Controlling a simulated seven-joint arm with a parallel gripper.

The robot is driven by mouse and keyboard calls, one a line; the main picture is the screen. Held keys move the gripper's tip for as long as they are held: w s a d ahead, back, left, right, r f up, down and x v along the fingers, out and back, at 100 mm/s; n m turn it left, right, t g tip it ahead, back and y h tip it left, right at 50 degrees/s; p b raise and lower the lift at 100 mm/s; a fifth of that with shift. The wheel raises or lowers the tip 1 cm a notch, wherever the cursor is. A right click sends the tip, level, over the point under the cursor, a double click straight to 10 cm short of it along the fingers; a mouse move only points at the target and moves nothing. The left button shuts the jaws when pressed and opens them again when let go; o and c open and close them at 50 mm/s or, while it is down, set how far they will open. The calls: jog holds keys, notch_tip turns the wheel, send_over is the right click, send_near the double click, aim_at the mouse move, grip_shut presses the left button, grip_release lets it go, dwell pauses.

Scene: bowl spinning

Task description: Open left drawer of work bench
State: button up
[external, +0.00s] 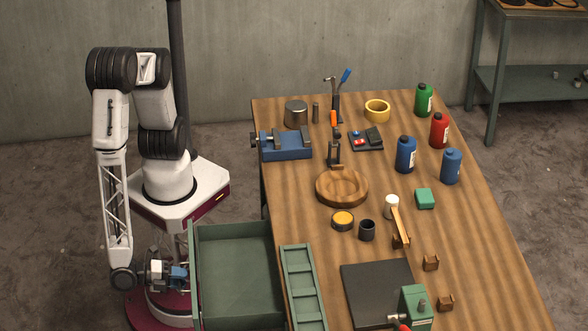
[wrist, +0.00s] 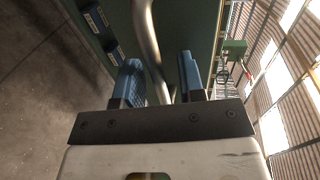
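The green drawer (external: 237,262) of the work bench is pulled far out to the left in the external view, and its empty inside shows. My gripper (external: 179,276) is low at the drawer's outer front panel (external: 194,278). In the wrist view, the blue fingers of my gripper (wrist: 160,84) are apart, with the curved metal handle (wrist: 148,35) running between them. The handle looks close to the left finger, with a gap to the right one. The green drawer front (wrist: 185,30) fills the view behind it. The handle is hidden in the external view.
The wooden bench top (external: 300,215) holds a blue vise (external: 286,146), a wooden bowl (external: 342,187), several bottles and a black mat (external: 378,290). A green divided tray (external: 303,285) lies along the bench's left edge. Floor left of my base is clear.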

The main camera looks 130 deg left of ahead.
jog(key=v, duration=0.7)
jog(key=shift+s+d, duration=0.3)
dwell(0.3)
jog(key=shift+r, duration=0.1)
dwell(0.5)
jog(key=w+a+r+n+g+h, duration=0.1)
jog(key=w+a+r+n+g, duration=0.15)
jog(key=a+r, duration=0.45)
jog(key=w+a+r+n+g, duration=0.1)
jog(key=a+r+g, duration=0.35)
jog(key=a, duration=0.45)
jog(key=w+a+r+n+g+h, duration=0.1)
jog(key=a+r+n+g, duration=0.15)
jog(key=a+r, duration=0.45)
jog(key=s+a+r+n+h, duration=0.1)
jog(key=s+a+r+h, duration=0.3)
jog(key=a, duration=0.5)
jog(key=s+a+r+n+t+h, duration=0.1)
jog(key=s+a+r+h, duration=0.4)
jog(key=s+a+r, duration=0.3)
notch_tip(320, 180, up, 3)
jog(key=shift+a+f+n, duration=0.2)
jog(key=shift+a+n, duration=0.2)
jog(key=shift+a, duration=0.5)
